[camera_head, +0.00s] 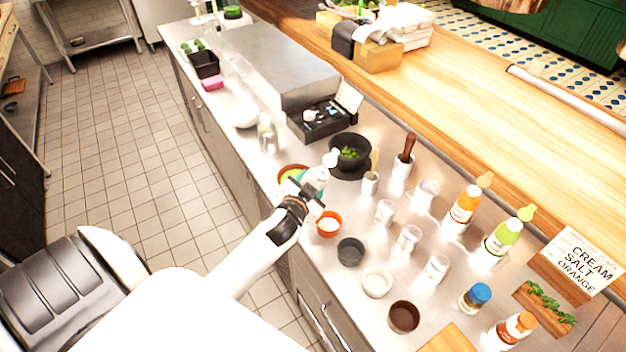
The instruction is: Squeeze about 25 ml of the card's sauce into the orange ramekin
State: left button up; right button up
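The card (580,262) at the right reads CREAM, SALT, ORANGE. The orange ramekin (328,224) stands on the steel counter with white contents; their amount cannot be read. My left gripper (308,187) is just beyond the ramekin in the picture, over the counter's near edge. It appears shut on a pale bottle with a teal part (316,178), whose white tip points up and to the right. The gripper hides much of this bottle, and I cannot read its label. My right gripper is not in view.
An orange bottle (465,204) and a green bottle (503,237) stand at the right. A dark bowl (351,252), a white bowl (377,281) and a brown bowl (404,317) stand near the ramekin. A mortar (349,150) and several small jars crowd the counter.

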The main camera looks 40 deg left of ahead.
pick_arm(q)
jog(key=h, duration=0.1)
jog(key=a+h, duration=0.1)
jog(key=h, duration=0.1)
jog(key=r+m+h, duration=0.1)
jog(key=shift+s+a, duration=0.2)
jog(key=shift+a, duration=0.1)
jog(key=h, duration=0.1)
jog(key=a+m+h, duration=0.1)
jog(key=h, duration=0.1)
jog(key=shift+s+r+g, duration=0.1)
jog(key=shift+r+g, duration=0.3)
jog(key=shift+h+b, duration=0.8)
jog(key=shift+b, duration=0.15)
jog(key=shift+a+b, duration=0.2)
jog(key=shift+b, duration=0.15)
jog(key=shift+w+d+r+m+h+b, duration=0.25)
jog(key=shift+d+m+h+b, duration=0.15)
jog(key=shift+h+b, duration=0.4)
jog(key=shift+g+b, duration=0.3)
jog(key=shift+b, duration=0.2)
jog(key=shift+s+a+r+b, duration=0.15)
jog(key=shift+a+b, duration=0.1)
jog(key=shift+b, duration=0.25)
jog(key=shift+s+a, duration=0.3)
jog(key=shift+d, duration=0.1)
